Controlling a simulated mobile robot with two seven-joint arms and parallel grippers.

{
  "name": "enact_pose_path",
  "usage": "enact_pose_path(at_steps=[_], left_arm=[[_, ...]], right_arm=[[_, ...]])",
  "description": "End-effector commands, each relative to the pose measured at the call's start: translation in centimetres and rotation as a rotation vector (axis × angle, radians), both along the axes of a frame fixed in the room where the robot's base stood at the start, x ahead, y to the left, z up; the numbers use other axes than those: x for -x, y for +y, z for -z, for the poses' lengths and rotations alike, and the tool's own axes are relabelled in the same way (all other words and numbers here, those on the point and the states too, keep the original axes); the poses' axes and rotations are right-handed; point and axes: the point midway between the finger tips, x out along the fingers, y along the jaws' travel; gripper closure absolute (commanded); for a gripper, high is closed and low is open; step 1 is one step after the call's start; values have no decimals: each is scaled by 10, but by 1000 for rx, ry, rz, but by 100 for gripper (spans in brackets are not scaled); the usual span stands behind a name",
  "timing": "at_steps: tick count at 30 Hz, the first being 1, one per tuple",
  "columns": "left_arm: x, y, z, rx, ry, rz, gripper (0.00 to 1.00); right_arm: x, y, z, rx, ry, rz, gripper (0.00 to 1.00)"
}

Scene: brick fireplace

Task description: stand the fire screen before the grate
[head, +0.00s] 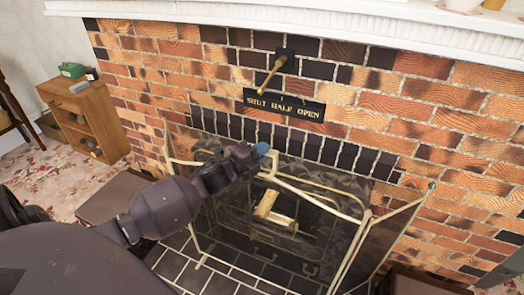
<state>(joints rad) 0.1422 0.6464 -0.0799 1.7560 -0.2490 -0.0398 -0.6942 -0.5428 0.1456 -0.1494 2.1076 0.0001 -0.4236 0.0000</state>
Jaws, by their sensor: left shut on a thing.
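The fire screen (345,215) has cream metal rails and see-through dark mesh panels. It stands upright on the dark tiled hearth before the fireplace opening, its right side panel (385,243) angled outward. My left gripper (266,161) is at the screen's top edge, left of its middle, and is shut on the screen. The gripper and forearm hide part of the screen's left side. Behind the mesh, pale logs (266,205) show in the fireplace; the grate itself is hard to make out. My right gripper is out of view.
The brick wall (440,130) rises behind, with a "SHUT HALF OPEN" plate (284,105) and a lever (272,75). A white mantel (300,22) runs above. A small wooden cabinet (112,115) stands at left on flowered carpet. Dark hearth tiles (222,272) lie clear in front.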

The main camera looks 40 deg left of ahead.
Motion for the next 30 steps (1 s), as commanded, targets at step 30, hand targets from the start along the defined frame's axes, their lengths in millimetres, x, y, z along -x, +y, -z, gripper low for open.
enact_pose_path(at_steps=[30], left_arm=[[-1, 0, -1, -1, -11, 3, 100]], right_arm=[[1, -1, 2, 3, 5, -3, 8]])
